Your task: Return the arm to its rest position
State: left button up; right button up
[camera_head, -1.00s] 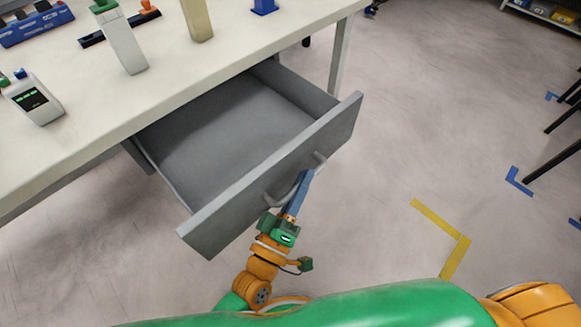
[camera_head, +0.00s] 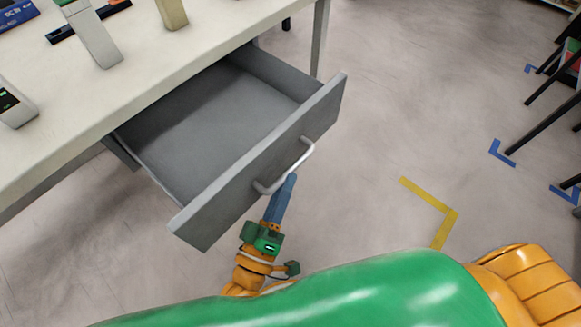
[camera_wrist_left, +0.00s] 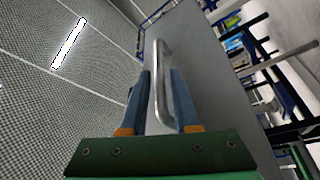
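My left gripper (camera_head: 284,196) is at the lower middle of the head view, just in front of the drawer (camera_head: 262,158). Its blue fingers point up toward the silver bar handle (camera_head: 300,163), with the tips just below it. In the left wrist view, the gripper (camera_wrist_left: 160,78) is open, its two fingers apart. The handle (camera_wrist_left: 162,60) shows between and beyond them, and neither finger looks closed on it. The grey drawer is pulled out and looks empty. My right gripper is not in view.
A white table (camera_head: 150,75) above the drawer holds devices, including a blue box (camera_head: 14,14) and a tan block (camera_head: 172,12). Yellow tape (camera_head: 430,198) and blue tape (camera_head: 500,152) mark the floor. Black legs stand at right. Floor between is clear.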

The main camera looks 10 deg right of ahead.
pick_arm(q)
jog(key=v, duration=0.3)
jog(key=shift+a, duration=0.1)
